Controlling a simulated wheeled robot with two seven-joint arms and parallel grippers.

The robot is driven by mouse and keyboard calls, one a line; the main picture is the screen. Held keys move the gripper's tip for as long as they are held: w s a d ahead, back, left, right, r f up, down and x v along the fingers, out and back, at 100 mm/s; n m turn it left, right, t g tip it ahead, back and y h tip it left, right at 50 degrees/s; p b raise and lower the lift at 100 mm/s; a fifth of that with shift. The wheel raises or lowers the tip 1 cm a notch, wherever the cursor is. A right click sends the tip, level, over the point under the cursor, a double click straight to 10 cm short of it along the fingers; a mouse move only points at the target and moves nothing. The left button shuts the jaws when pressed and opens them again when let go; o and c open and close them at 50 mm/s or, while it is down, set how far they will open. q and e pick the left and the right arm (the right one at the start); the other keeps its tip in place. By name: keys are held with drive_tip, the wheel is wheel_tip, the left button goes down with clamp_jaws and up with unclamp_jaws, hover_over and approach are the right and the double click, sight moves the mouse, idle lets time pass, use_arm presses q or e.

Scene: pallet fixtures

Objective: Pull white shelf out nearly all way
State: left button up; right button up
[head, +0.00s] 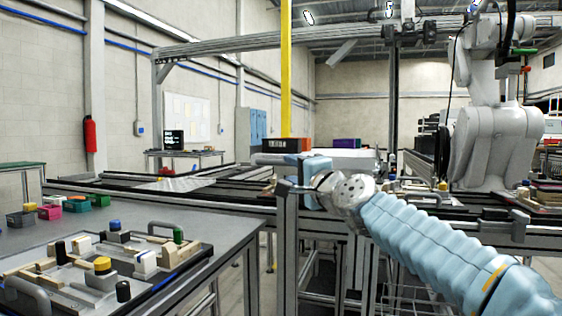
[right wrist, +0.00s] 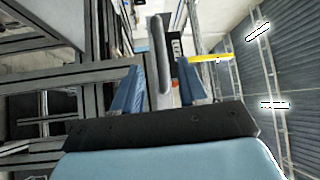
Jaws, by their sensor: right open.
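The white shelf (head: 350,160) is at the middle of the head view, partly hidden behind my right gripper and arm. My right gripper (head: 292,172) is at the shelf's near left end. In the right wrist view its two blue fingers (right wrist: 160,68) stand apart. A grey rounded handle bar (right wrist: 158,45) shows between them, with gaps on both sides. Whether a finger touches the bar cannot be told. My left gripper is not in view.
A dark box (head: 285,145) and an orange one (head: 322,143) are by the shelf. A grey table (head: 215,222) at the left bears a fixture pallet (head: 200,252) and several small bins (head: 75,204). A yellow post (head: 285,70) rises behind. A white robot arm (head: 495,135) stands at the right.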

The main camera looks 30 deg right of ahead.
sight(280, 164)
drive_tip(key=w, duration=0.1)
drive_tip(key=w+p, duration=0.1)
drive_tip(key=w, duration=0.3)
drive_tip(key=shift+d+r, duration=0.15)
drive_tip(key=shift+r, duration=0.25)
drive_tip(key=shift+w+p, duration=0.35)
drive_tip(key=shift+w, duration=0.35)
clamp_jaws()
